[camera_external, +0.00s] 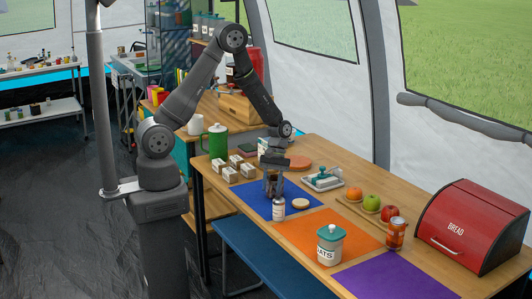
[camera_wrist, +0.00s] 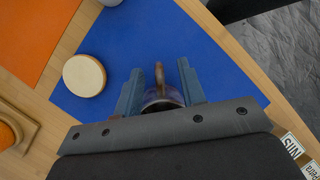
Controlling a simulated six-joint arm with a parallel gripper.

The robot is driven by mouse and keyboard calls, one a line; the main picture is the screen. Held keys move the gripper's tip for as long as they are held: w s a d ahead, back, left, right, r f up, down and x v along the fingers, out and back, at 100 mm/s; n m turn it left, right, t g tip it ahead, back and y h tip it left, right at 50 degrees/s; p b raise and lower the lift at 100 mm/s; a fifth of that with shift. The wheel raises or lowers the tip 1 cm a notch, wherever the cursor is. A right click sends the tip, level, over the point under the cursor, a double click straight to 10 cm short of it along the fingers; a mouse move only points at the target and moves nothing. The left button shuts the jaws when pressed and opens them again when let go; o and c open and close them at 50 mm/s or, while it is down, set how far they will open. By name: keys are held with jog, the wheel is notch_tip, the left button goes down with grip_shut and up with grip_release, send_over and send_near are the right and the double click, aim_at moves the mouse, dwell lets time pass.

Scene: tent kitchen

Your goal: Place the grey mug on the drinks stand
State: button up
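A small dark grey mug (camera_wrist: 162,100) with a brownish handle (camera_wrist: 159,75) lies between my fingers in the wrist view, partly hidden by my gripper's body. My gripper (camera_wrist: 160,68) is open, with gaps on both sides of the handle. In the external view my gripper (camera_external: 272,190) points down over the blue mat (camera_external: 252,194), and its fingers hide most of the mug.
A teal-lidded canister (camera_external: 330,246), fruit, a jar (camera_external: 396,235) and a red bread bin (camera_external: 472,225) stand farther right.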

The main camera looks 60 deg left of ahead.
jog(key=x, duration=0.3)
jog(key=shift+s+d+f, duration=0.1)
jog(key=shift+d+f, duration=0.05)
jog(key=shift+f, duration=0.1)
jog(key=shift+c, duration=0.3)
grip_shut()
jog(key=shift+r, duration=0.15)
